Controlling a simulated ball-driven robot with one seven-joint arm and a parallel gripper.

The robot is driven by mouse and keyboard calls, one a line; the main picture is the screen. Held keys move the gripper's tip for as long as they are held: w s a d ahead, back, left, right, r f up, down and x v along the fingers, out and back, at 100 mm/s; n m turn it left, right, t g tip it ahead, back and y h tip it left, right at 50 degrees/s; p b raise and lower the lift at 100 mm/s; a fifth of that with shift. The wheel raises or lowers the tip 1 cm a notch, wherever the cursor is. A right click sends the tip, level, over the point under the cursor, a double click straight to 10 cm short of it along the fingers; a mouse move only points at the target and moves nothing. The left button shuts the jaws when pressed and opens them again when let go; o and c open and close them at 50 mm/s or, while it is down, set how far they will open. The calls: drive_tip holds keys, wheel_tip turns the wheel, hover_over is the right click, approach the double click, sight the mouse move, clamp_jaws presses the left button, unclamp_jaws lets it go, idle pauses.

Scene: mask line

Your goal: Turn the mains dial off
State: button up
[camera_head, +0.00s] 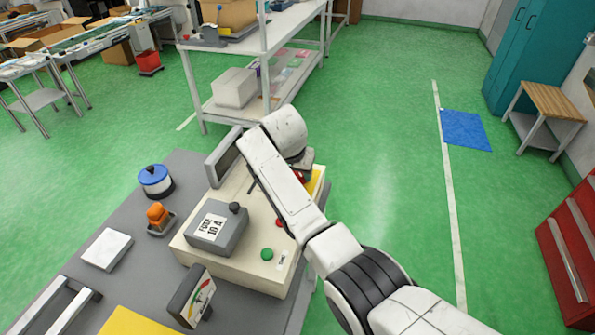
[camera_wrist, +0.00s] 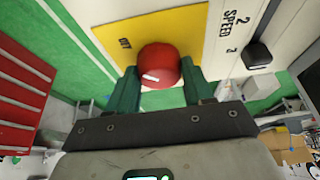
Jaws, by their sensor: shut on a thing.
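The red mains dial (camera_wrist: 158,62) sits on a yellow plate (camera_wrist: 110,38) in the wrist view. It has a short white mark, and small dark lettering is printed on the plate to its left. My gripper (camera_wrist: 159,72) has one green finger on each side of the dial and is shut on it. In the head view only a bit of the red dial (camera_head: 299,176) and the yellow plate (camera_head: 315,183) shows beside my arm. My fingers are hidden there behind my wrist.
The cream control box (camera_head: 240,268) carries a grey fuse box (camera_head: 217,228) and a green button (camera_head: 267,254). A black knob (camera_wrist: 257,55) stands by the SPEED lettering. An orange thing (camera_head: 157,214) and a blue-topped thing (camera_head: 154,178) stand on the grey bench.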

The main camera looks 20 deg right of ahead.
drive_tip(key=o, duration=1)
drive_tip(key=shift+r, duration=0.1)
drive_tip(key=v, duration=1)
drive_tip(key=shift+s+r, duration=0.1)
drive_tip(key=shift+r, duration=0.2)
drive_tip(key=shift+f, duration=0.1)
